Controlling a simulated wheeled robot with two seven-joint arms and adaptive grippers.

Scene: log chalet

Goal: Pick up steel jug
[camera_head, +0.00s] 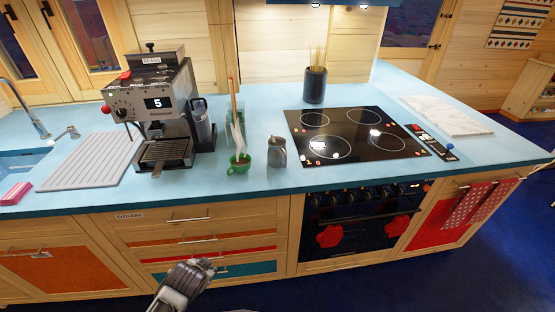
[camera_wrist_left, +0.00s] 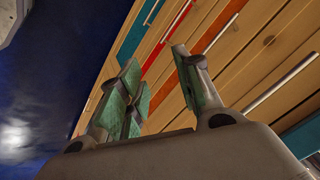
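A small grey steel jug (camera_head: 277,152) stands upright on the blue counter (camera_head: 250,185), near its front edge and left of the hob. My left gripper (camera_head: 206,266) is low in front of the drawers, below the counter top and to the left of the jug, well apart from it. In the left wrist view the left gripper (camera_wrist_left: 155,62) is open, with nothing between its green-padded fingers. The jug is not in the left wrist view. My right gripper is in neither view.
A green cup (camera_head: 239,165) stands just left of the jug, with tall sticks behind it. A coffee machine (camera_head: 158,105) and a ribbed drainer (camera_head: 92,160) are further left. The black hob (camera_head: 350,135) lies to the right, with a dark utensil pot (camera_head: 315,86) behind it.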

